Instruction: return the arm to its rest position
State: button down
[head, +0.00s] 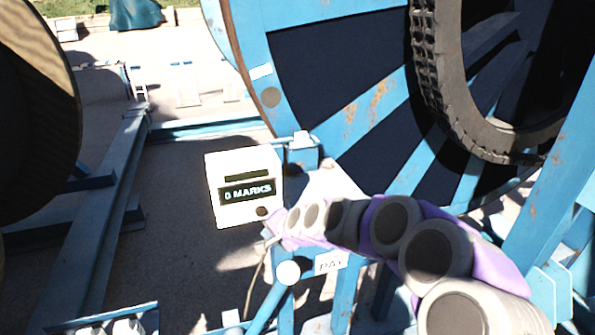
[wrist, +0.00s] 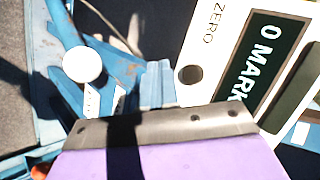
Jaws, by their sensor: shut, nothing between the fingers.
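My arm reaches in from the lower right of the head view, with purple and grey links. My gripper (head: 274,228) is at its far end, close to the lower right corner of a white counter box (head: 243,207). In the wrist view my gripper (wrist: 170,122) fills the bottom as a grey and purple body; it is shut and empty. The box's display (wrist: 262,75) reads "0 MARK", its end cut off. A dark round button (wrist: 190,74) marked "ZERO" shows clear of the gripper. I cannot tell whether the gripper touches the box in the head view.
A large blue reel (head: 376,105) stands at the right, with a black tyre (head: 460,105) in front. A white round knob (head: 288,273) on a blue lever is just below my gripper, near a small label (head: 330,263). A dark drum (head: 38,120) and blue rails are at left.

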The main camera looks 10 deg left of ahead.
jog(key=s+d+f+n+g+h+b, duration=0.1)
jog(key=s+d+f+g+h+b, duration=0.1)
jog(key=s+d, duration=0.9)
jog(key=s+d+f+n+g+h+b, duration=0.2)
jog(key=s+d+b, duration=0.3)
jog(key=s+d, duration=0.7)
jog(key=s+d+f+n+g+h+b, duration=0.1)
jog(key=s+d+f+g+h+b, duration=0.2)
jog(key=s+d, duration=0.9)
jog(key=s+f+h+b, duration=0.1)
jog(key=s, duration=0.4)
jog(key=shift+s+f+n, duration=0.15)
jog(key=shift+s+n, duration=0.15)
jog(key=shift+s, duration=0.05)
jog(key=shift+w, duration=0.1)
